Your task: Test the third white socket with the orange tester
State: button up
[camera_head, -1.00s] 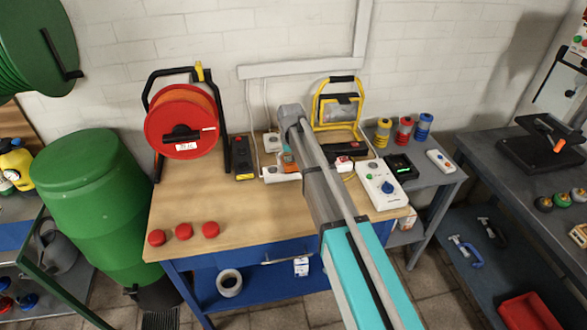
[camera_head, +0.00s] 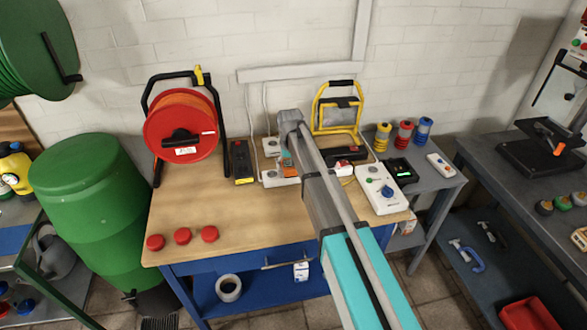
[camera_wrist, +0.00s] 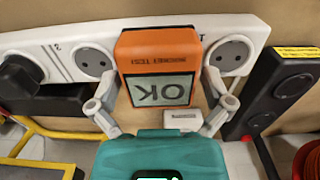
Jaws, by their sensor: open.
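The white socket strip (camera_wrist: 75,62) crosses the top of the wrist view. A bare round socket (camera_wrist: 95,60) with a "3" beside it is left of the orange tester (camera_wrist: 157,48); another bare socket (camera_wrist: 230,52) is to its right. The tester stands against the strip between them, its screen reading "OK" upside down. Its plug end is hidden. A black plug (camera_wrist: 20,75) sits at the strip's left end. My gripper (camera_wrist: 160,95) is open, one finger on each side of the tester; contact is unclear. In the head view, the tester (camera_head: 286,160) is partly behind my arm.
A black power strip (camera_wrist: 288,85) is close on the right in the wrist view. A red cable reel (camera_head: 182,130), yellow work lamp (camera_head: 338,108) and white box with a blue knob (camera_head: 378,188) stand on the bench. Three red caps (camera_head: 182,236) lie front left.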

dwell(0.3)
jog(key=c, duration=1.1)
jog(key=shift+r, duration=0.15)
jog(key=shift+r+p, duration=1.2)
jog(key=shift+p, duration=0.2)
jog(key=shift+r+p, duration=0.35)
jog(key=shift+r+p, duration=1.05)
jog(key=shift+r, duration=0.25)
jog(key=shift+a, duration=0.1)
